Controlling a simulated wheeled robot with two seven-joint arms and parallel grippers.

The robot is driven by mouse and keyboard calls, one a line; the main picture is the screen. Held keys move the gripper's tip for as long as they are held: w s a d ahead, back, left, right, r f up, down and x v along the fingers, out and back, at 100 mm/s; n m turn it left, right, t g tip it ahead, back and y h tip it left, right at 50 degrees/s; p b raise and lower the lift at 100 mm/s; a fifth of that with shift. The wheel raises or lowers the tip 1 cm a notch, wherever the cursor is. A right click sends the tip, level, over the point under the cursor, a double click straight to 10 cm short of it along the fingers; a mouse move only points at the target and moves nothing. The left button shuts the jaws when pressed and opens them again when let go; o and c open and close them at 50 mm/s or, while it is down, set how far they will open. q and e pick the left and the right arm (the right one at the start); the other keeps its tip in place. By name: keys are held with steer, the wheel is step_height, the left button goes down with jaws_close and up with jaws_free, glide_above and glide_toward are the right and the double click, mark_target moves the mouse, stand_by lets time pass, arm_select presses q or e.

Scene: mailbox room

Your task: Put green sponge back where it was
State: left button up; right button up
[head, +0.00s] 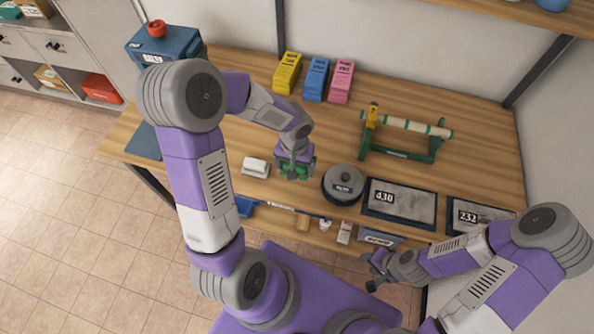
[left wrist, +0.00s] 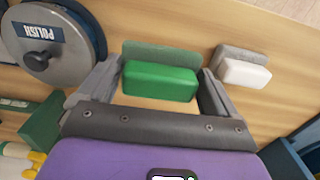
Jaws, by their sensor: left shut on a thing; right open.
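The green sponge (left wrist: 160,82) has a bright green block and a duller grey-green layer. It lies between the two fingers of my left gripper (left wrist: 158,95), which is shut on it. In the head view the sponge (head: 291,173) shows under the left gripper (head: 294,168), between the white sponge and the round tin, over the table. I cannot tell whether it touches the wood. My right gripper (head: 373,272) is open and empty near the table's front edge.
A white sponge (left wrist: 246,73) with a grey layer lies beside the green one. A grey tin marked POLISH (left wrist: 45,45) stands on its other side. Framed plates (head: 400,202) and a green roller stand (head: 405,153) are to the right. Yellow, blue and pink packs (head: 315,80) stand at the back.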

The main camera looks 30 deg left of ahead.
arm_select(q)
step_height(320, 180, down, 5)
steer(key=shift+r+b, duration=0.1)
steer(key=shift+b, duration=0.4)
steer(key=shift+f, duration=0.2)
steer(key=shift+f, duration=0.1)
steer(key=o, duration=0.9)
steer(key=shift+c, duration=0.2)
